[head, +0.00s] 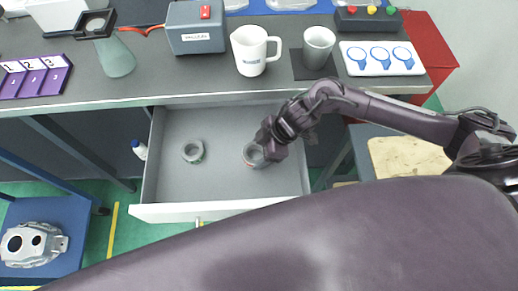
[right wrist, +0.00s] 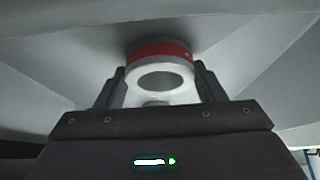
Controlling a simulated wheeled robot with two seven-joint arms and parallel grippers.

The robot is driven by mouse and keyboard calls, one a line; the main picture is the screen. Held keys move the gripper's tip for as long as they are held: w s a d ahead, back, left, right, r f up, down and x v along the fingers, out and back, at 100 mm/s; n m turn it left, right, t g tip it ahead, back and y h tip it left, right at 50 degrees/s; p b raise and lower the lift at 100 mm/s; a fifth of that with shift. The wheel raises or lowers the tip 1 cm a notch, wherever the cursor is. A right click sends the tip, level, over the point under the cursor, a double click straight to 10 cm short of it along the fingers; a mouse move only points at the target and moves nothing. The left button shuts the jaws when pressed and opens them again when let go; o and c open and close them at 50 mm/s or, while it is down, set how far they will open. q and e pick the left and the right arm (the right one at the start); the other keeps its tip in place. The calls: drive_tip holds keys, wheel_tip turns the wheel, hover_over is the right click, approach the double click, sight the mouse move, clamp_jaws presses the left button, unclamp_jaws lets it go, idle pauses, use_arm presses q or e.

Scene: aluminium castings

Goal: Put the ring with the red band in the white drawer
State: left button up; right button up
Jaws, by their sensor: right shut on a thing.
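The ring with the red band (head: 252,156) is in the white drawer (head: 176,211), held by my right gripper (head: 265,150) in the right half of the drawer. The right wrist view shows the grey ring (right wrist: 160,68) with its red band between the two fingers of the right gripper (right wrist: 159,88). The fingers are shut on its sides. I cannot tell whether the ring touches the drawer floor. The drawer is pulled open below the bench top. My left gripper is not in view.
A second grey ring (head: 193,151) with a greenish mark lies in the left half of the drawer. A white mug (head: 250,52) and a grey cup (head: 318,46) stand on the bench (head: 200,88) above. A blue cart (head: 62,262) with a casting stands at lower left.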

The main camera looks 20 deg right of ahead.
drive_tip(key=shift+f, duration=0.1)
drive_tip(key=o, duration=1.1)
drive_tip(key=shift+c, duration=0.2)
drive_tip(key=v, duration=1.2)
drive_tip(key=shift+r+p, duration=0.2)
drive_tip(key=shift+p, duration=0.25)
